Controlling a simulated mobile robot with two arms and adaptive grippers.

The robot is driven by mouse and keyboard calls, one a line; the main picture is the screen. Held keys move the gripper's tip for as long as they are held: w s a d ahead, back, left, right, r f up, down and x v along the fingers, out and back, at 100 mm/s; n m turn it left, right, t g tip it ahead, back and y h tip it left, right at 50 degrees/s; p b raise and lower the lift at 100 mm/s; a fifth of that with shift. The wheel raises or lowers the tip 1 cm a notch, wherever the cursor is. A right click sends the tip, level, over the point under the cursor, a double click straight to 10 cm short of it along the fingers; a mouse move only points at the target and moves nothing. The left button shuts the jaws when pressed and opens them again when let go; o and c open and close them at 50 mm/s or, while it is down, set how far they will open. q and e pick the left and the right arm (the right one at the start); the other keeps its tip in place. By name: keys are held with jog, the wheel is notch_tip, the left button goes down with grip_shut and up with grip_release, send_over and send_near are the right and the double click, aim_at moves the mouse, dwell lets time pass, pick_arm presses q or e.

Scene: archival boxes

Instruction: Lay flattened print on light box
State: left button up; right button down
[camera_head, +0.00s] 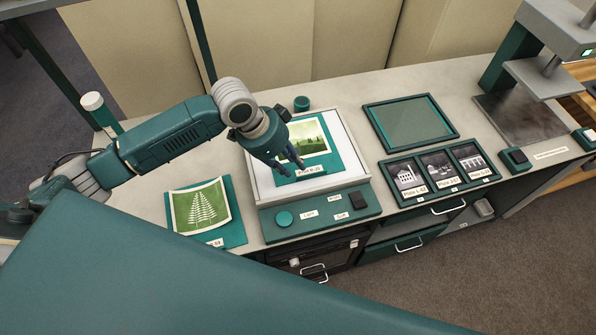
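The light box (353,168) stands mid-bench, with a pale lit top and a teal control strip. A green landscape print (313,136) on a teal backing lies over its top, with a label at the near edge. Another print (196,207), green with a pale fern pattern, lies on a teal backing left of the light box; its edges look curled. My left gripper (293,168) points down over the near left part of the landscape print's backing, by the label. Its two fingers show slightly apart; whether they pinch the backing is unclear. My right gripper is out of view.
Right of the light box are an empty teal-framed tray (409,103) and a rack (386,164) of three dark photo plates. A press (518,118) stands at far right. A small teal jar (301,103) is behind the light box. Drawers (405,247) sit below.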

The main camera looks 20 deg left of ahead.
pick_arm(q)
jog(key=shift+v, duration=2.35)
